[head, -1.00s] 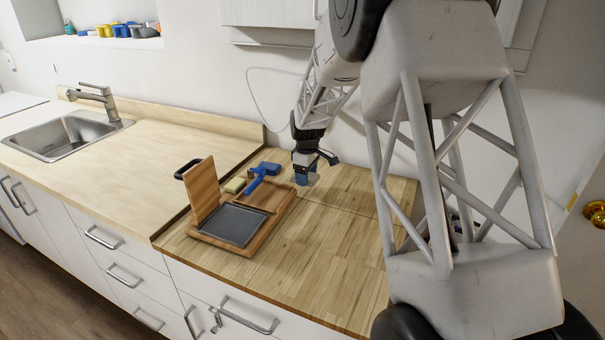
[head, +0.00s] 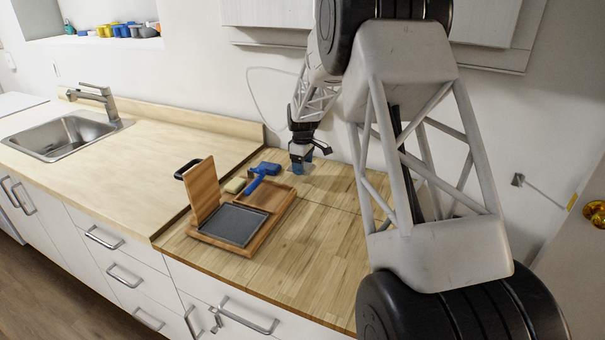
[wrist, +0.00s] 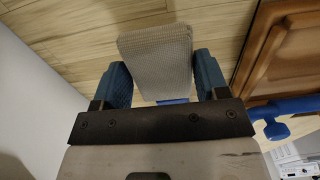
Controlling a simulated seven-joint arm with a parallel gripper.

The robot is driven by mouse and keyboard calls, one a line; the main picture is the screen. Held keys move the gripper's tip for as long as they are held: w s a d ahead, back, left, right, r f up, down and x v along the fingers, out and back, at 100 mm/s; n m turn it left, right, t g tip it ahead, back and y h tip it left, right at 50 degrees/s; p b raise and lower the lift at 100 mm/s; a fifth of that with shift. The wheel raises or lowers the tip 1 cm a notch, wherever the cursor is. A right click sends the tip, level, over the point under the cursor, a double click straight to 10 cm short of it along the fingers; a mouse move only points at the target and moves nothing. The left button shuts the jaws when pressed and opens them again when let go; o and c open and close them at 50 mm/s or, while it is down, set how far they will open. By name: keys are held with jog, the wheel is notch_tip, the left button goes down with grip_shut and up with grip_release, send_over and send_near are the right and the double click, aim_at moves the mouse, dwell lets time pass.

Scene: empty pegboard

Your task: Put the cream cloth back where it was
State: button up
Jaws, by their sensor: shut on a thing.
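My gripper (wrist: 161,62) has two blue fingers, one on each side of a beige woven piece that looks like the cream cloth (wrist: 156,55). The fingers are shut on it, and it sticks out past their tips over the wood. In the head view my gripper (head: 300,165) is over the back of the wooden counter, right of the tray. The cloth is mostly hidden there by the gripper.
A wooden tray (head: 285,203) with a dark grey plate (head: 232,225) and an upright board (head: 203,191) lies to the left. A blue tool (head: 257,185) and a pale yellowish block (head: 235,185) are at its back. The counter's front right (head: 315,265) is clear.

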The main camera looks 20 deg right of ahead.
aim_at(303, 179)
jog(key=shift+f, duration=0.1)
jog(key=shift+f, duration=1.65)
jog(key=shift+f, duration=0.15)
jog(key=o, duration=1)
notch_tip(303, 179, up, 12)
jog(key=shift+r, duration=0.15)
jog(key=shift+s, duration=0.1)
